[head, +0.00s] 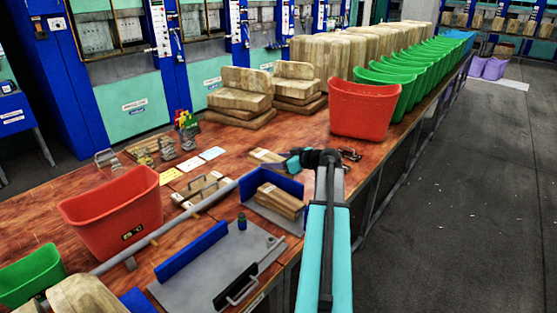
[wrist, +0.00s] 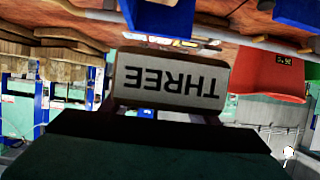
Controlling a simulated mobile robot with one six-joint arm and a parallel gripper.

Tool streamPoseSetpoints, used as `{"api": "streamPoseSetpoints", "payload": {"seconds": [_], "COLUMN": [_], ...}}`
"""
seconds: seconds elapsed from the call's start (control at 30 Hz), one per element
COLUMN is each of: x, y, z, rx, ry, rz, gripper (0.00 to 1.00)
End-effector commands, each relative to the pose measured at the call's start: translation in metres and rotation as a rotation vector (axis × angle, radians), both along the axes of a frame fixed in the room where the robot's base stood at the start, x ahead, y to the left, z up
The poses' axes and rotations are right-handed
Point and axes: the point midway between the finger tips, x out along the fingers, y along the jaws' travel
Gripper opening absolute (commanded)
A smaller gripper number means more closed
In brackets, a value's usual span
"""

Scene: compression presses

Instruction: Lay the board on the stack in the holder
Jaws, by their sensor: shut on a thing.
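My gripper (head: 291,160) is at the end of my teal arm, above the table. It is shut on a tan wooden board (head: 265,157), which sticks out to the left of it. In the wrist view, the near face of the board (wrist: 170,82) fills the middle and reads "THREE", upside down. The holder (head: 285,181) has blue walls and stands on the table below and left of my gripper. A stack of wooden boards (head: 280,201) lies in it. The held board is apart from the stack, beyond the holder's back wall in the picture.
A red bin (head: 364,106) stands behind my gripper, with a row of green bins (head: 385,87) beyond. Another red bin (head: 115,210) is at the left. Large wooden blocks (head: 240,90) are at the back.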

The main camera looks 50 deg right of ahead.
Motion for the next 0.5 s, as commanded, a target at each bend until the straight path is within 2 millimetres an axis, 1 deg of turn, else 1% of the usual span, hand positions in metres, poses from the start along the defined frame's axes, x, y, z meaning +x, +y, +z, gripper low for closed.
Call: {"api": "streamPoseSetpoints", "payload": {"seconds": [0.03, 0.13, 0.5], "x": [-0.003, -0.0066, -0.0078], "y": [-0.008, -0.0147, -0.0161], "z": [0.0023, 0.0034, 0.0032], "rx": [0.0, 0.0, 0.0], "ry": [-0.001, -0.002, -0.002], "rz": [-0.012, -0.024, -0.027], "gripper": [0.25, 0.25, 0.25]}}
